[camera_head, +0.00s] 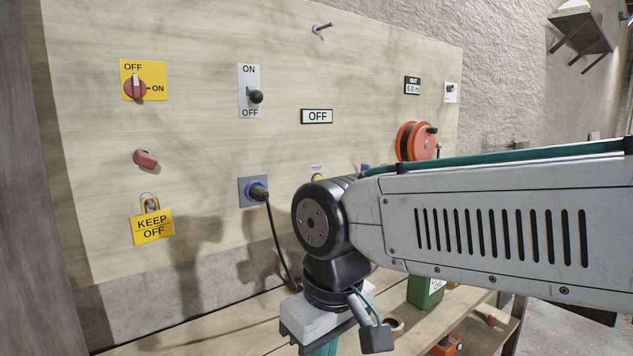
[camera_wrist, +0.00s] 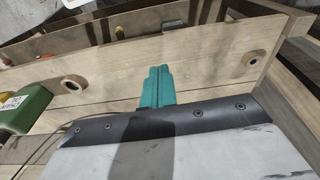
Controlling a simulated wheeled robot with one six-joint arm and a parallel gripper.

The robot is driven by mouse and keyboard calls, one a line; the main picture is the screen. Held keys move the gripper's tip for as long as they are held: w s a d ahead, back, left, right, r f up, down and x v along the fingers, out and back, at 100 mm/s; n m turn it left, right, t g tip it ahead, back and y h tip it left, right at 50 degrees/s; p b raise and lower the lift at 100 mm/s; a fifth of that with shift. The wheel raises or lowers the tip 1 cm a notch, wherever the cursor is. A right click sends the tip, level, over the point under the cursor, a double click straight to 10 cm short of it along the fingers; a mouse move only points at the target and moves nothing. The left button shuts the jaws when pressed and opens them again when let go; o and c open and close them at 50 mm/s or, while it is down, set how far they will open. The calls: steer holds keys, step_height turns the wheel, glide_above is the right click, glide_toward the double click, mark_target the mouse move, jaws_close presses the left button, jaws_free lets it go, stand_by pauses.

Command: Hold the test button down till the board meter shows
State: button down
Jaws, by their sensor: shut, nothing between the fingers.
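The wooden board holds a small display (camera_head: 317,116) in its middle, which reads OFF. Below it a small white label (camera_head: 317,168) sits above a yellowish part (camera_head: 318,177) that my arm partly covers; I cannot tell if this is the test button, and the label is too small to read. My gripper shows in the wrist view as two teal fingers (camera_wrist: 157,87) closed together with nothing between them. They point down over the wooden bench, apart from the board. In the head view only a teal bit of it (camera_head: 327,348) shows at the bottom edge.
The board also carries a red rotary switch (camera_head: 135,88), an ON/OFF lever (camera_head: 255,97), a KEEP OFF tag (camera_head: 153,227), a plugged-in cable (camera_head: 274,235) and an orange reel (camera_head: 415,142). A green container (camera_head: 425,292) stands on the bench (camera_head: 190,335).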

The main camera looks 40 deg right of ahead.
mark_target(318, 180)
steer(key=w+d+r+m+t+h, duration=0.15)
steer(key=w+d+r, duration=0.25)
steer(key=w+d, duration=0.4)
steer(key=w+d+r+m+t+h, duration=0.1)
steer(key=w+d+r+m+t, duration=0.3)
steer(key=w, duration=0.6)
steer(key=w+d+r+t+h, duration=0.1)
steer(key=w+d+r+h, duration=0.1)
steer(key=d, duration=0.8)
steer(key=w+d+r+m+t+h, duration=0.1)
steer(key=w+d+r, duration=0.2)
steer(key=d, duration=0.7)
steer(key=shift+w+h, duration=0.35)
steer(key=shift+w, duration=0.75)
steer(key=shift+w+a, duration=0.1)
steer(key=w, duration=0.8)
steer(key=shift+w+d, duration=0.25)
steer(key=shift+w, duration=0.1)
steer(key=shift+w, duration=0.4)
